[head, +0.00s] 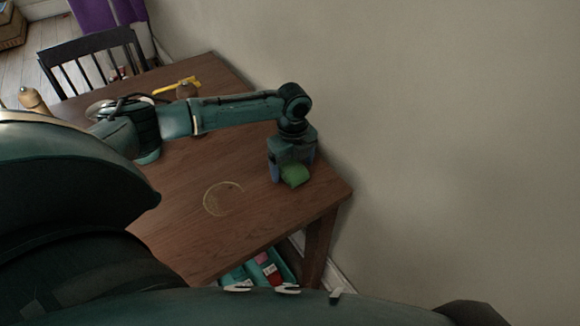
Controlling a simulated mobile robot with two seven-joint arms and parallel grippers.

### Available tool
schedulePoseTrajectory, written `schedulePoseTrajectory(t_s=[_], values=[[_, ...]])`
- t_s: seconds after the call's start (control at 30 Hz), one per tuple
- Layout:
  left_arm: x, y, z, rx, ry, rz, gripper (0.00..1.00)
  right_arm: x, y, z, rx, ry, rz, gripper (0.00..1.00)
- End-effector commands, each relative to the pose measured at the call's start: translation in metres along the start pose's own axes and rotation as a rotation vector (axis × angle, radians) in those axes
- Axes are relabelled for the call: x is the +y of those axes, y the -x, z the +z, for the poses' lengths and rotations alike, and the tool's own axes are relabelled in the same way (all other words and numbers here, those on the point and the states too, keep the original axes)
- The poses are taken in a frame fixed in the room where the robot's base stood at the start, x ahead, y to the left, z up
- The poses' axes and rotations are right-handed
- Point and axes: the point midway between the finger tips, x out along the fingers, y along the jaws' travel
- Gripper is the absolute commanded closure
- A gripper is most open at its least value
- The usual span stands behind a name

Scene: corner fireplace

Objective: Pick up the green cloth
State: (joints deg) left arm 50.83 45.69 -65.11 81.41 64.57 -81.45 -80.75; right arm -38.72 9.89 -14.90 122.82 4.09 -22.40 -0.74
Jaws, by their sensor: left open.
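The green cloth (295,175) lies on the wooden table (190,235) near its right edge, by the wall. My left gripper (290,171) points down at the cloth, its fingers on either side of it. It is open, and part of the cloth is hidden behind the gripper. I cannot tell whether the fingers touch the cloth. My right gripper is not in view.
A ring-shaped stain (223,198) marks the table. A yellow-handled tool (176,86) lies at the back. A dark chair (94,62) stands behind. A teal box (259,268) with items sits below the table's front edge. The wall (440,130) is close on the right.

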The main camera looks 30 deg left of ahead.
Motion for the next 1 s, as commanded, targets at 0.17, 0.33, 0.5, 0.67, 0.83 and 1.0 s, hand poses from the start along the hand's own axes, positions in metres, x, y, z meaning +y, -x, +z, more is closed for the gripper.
schedulePoseTrajectory(t_s=[0.17, 0.33, 0.5, 0.67, 0.83, 1.0], values=[[0.0, -0.0006, -0.0001, 0.0, -0.001, 0.0, 0.17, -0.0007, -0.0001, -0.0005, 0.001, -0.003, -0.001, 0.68], [0.0, -0.0004, -0.0002, 0.0, -0.001, 0.0, 0.29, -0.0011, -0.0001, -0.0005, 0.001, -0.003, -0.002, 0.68], [0.0, -0.0003, -0.0002, 0.0, -0.001, 0.0, 0.43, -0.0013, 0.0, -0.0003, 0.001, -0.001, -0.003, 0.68], [0.0001, -0.0002, -0.0001, 0.0, 0.0, 0.0, 0.56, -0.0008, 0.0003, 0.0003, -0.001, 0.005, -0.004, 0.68], [0.0, -0.0001, 0.0, 0.0, 0.0, 0.0, 0.66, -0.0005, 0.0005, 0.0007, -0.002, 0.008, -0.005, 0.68], [-0.0001, 0.001, 0.0, 0.0, 0.0, -0.001, 0.66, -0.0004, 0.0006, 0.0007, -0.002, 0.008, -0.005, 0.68]])
